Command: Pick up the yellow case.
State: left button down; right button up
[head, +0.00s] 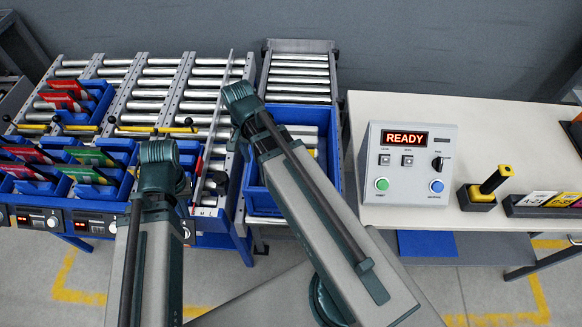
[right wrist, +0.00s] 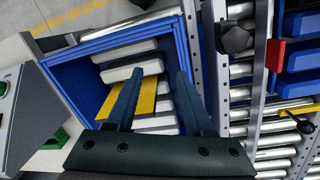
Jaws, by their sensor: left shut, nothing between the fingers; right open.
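My left gripper (head: 186,188) is shut and empty, mostly hidden, beside the left roller racks.
Roller racks (head: 160,90) with blue bins (head: 115,150) of red and green items fill the left. The crate's walls surround the right fingers.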

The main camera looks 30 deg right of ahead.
jog(key=d+m, duration=0.4)
jog(key=w+d+m, duration=0.1)
jog(key=d+m, duration=0.3)
jog(key=w+d+m+y, duration=0.1)
jog(key=d+m, duration=0.4)
jog(key=shift+w+f, duration=0.15)
jog(key=shift+w, duration=0.1)
jog(key=shift+d+m, duration=0.6)
jog(key=f+b, duration=0.5)
jog(key=b, duration=0.1)
jog(key=s+f+b, duration=0.1)
jog(key=f+b, duration=0.2)
jog(key=shift+a+f, duration=0.35)
jog(key=shift+r, duration=0.1)
jog(key=f+b, duration=0.5)
jog(key=shift+s+f, duration=0.2)
jog(key=shift+r, duration=0.1)
grip_shut()
